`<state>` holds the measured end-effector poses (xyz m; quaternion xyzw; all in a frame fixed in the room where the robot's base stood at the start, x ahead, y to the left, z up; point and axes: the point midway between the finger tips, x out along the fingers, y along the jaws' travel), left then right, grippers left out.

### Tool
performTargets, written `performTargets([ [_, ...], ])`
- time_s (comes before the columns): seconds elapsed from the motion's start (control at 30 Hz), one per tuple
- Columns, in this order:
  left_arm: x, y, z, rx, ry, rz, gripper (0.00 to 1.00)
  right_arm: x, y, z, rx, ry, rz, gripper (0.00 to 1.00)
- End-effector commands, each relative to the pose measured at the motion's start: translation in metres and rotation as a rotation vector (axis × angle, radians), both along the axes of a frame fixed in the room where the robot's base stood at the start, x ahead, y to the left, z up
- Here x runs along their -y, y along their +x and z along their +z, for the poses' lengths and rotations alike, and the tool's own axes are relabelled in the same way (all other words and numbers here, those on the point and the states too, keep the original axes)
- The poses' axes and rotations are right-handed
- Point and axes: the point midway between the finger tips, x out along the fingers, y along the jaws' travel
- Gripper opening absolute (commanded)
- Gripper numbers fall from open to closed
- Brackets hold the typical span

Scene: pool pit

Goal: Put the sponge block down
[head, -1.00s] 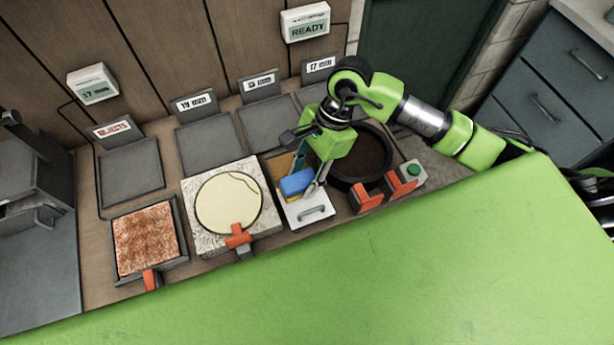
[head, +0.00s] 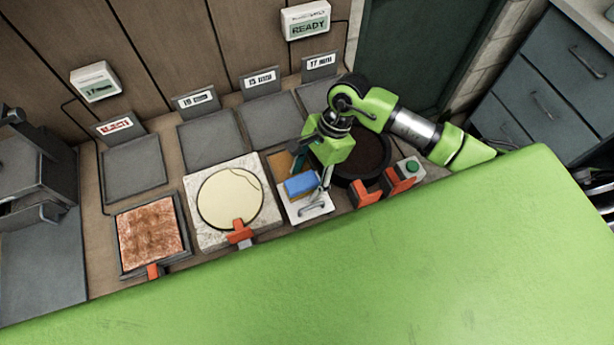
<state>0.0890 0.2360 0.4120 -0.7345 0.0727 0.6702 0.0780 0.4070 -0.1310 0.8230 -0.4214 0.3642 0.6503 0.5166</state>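The sponge block (head: 300,187), blue on top with a little yellow below, appears to rest on the small white tray (head: 292,210), which has a metal handle at its front. My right gripper (head: 311,178) is low over the tray, pointing down. Its fingers look spread, one behind the sponge block and one at its right side. A narrow gap seems to show between the right finger and the block. The far finger's tip is hidden. My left gripper is not in view.
A dark round pan (head: 365,155) stands close on the right, with orange clamps (head: 367,194) and a green button (head: 411,167) before it. A pale disc (head: 230,199) on a stone slab lies left. Grey plates (head: 209,140) line the back.

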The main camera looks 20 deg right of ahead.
Motion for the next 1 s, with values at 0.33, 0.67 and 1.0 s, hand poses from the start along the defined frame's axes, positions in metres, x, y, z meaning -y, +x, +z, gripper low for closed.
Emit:
performTargets([
  [0.33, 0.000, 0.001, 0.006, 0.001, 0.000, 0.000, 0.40, 0.000, 0.000, 0.006, -0.001, 0.001, -0.001, 0.54],
  [0.67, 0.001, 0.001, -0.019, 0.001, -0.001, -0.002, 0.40, 0.025, 0.010, 0.061, 0.008, -0.002, -0.001, 0.54],
  [1.0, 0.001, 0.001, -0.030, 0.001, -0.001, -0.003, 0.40, 0.043, 0.013, 0.109, 0.001, -0.001, 0.000, 0.54],
])
